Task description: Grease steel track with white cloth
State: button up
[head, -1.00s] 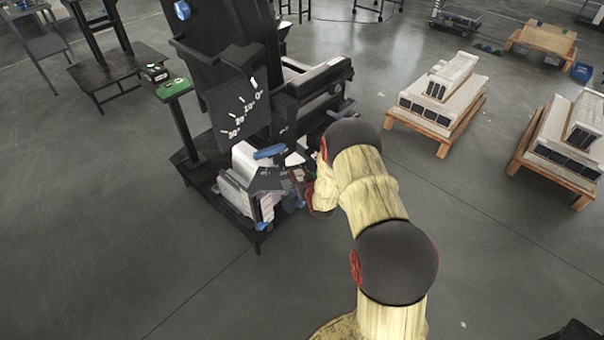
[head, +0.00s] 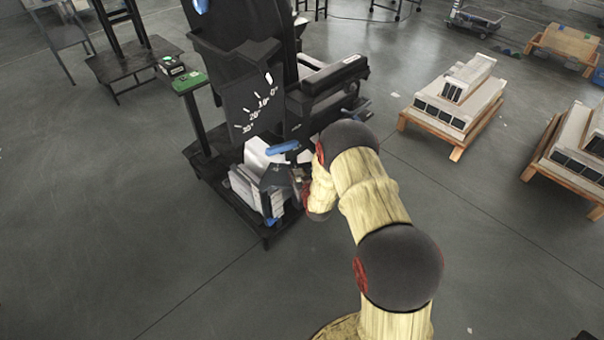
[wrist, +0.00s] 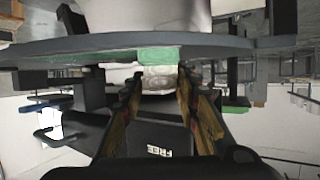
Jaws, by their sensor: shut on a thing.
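In the wrist view, my gripper (wrist: 158,82) is shut on a small pale bundle, which looks like the white cloth (wrist: 160,77). Just beyond the fingertips, a grey curved band (wrist: 70,46) runs across the picture and looks like the steel track. A green patch (wrist: 159,54) shows on the band right above the cloth. I cannot tell whether cloth and band touch. In the head view, my gripper (head: 298,180) is low beside the black machine (head: 255,95), partly hidden by my arm. The cloth cannot be made out there.
White and dark papers or boxes (head: 245,190) sit low on the machine's base. A blue-handled part (head: 284,147) is close to my gripper. A green-topped stand (head: 189,82) is at the left. Loaded wooden pallets (head: 455,110) stand at the right. Floor at the front left is clear.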

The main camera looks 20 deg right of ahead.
jog(key=shift+a, duration=0.2)
jog(key=shift+w+a+f, duration=0.1)
jog(key=shift+a, duration=0.6)
jog(key=shift+w+a+f, duration=0.1)
jog(key=shift+a, duration=0.6)
jog(key=shift+s+d, duration=0.2)
jog(key=shift+d, duration=0.6)
jog(key=shift+s+d, duration=0.15)
jog(key=shift+d, duration=0.6)
jog(key=shift+s+d+r, duration=0.1)
jog(key=shift+d+r, duration=0.05)
jog(key=shift+d, duration=1.05)
jog(key=shift+s+d+r, duration=0.1)
jog(key=shift+d, duration=1.1)
jog(key=shift+s+d+f, duration=0.1)
jog(key=shift+s+d, duration=0.1)
jog(key=shift+d, duration=1.05)
jog(key=shift+s+d+f, duration=0.1)
jog(key=shift+s+d, duration=0.1)
jog(key=shift+d, duration=1.05)
jog(key=shift+s+d+r, duration=0.1)
jog(key=shift+s+d, duration=0.1)
jog(key=shift+d, duration=1.3)
jog(key=shift+s+d+r, duration=0.1)
jog(key=shift+s+d, duration=0.05)
jog(key=shift+d, duration=1.3)
